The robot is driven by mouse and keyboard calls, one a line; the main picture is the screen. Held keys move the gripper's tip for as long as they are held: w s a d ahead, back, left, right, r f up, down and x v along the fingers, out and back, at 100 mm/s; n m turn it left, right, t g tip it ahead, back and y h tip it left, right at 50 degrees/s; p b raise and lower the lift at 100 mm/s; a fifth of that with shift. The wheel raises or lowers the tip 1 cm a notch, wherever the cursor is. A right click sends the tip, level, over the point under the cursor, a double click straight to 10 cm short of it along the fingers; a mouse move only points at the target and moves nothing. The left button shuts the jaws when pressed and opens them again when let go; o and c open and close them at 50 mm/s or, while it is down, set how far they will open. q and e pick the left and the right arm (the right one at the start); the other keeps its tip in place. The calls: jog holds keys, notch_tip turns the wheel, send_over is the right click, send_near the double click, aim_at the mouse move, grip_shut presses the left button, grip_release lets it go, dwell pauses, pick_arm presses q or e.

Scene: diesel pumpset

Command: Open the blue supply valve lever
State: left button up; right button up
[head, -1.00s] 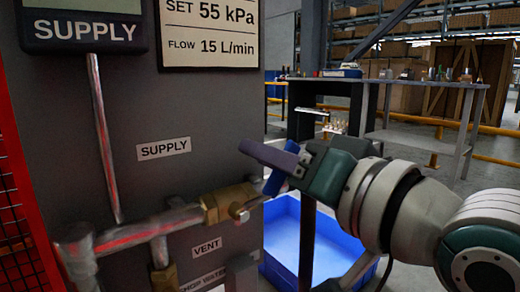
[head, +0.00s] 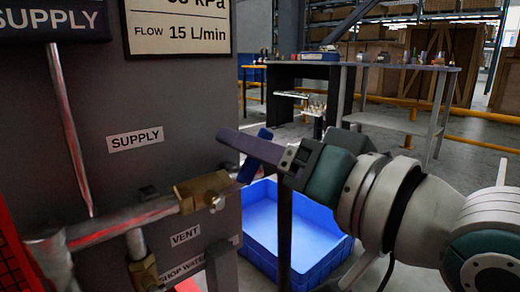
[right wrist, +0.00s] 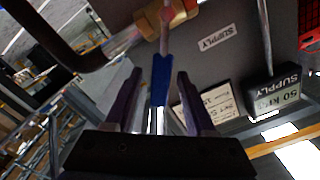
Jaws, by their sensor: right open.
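The blue supply valve lever (head: 247,172) points up and slightly right from the brass supply valve (head: 203,192) on the grey panel. My right gripper (head: 238,144) reaches in from the right, and its purple finger crosses in front of the lever. In the right wrist view the lever (right wrist: 161,82) stands between the two spread fingers of my right gripper (right wrist: 159,76), with a gap on each side. The brass valve (right wrist: 163,18) is beyond the fingertips there. My left gripper is not in view.
A SUPPLY label (head: 135,139) is above the valve, and a steel pipe (head: 115,230) runs left from it. A blue bin (head: 300,235) stands below right of the panel. A dark workbench (head: 300,75) with small items is behind.

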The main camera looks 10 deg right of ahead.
jog(key=p+v, duration=0.2)
jog(key=v, duration=0.5)
jog(key=shift+s, duration=0.2)
jog(key=shift+d, duration=0.15)
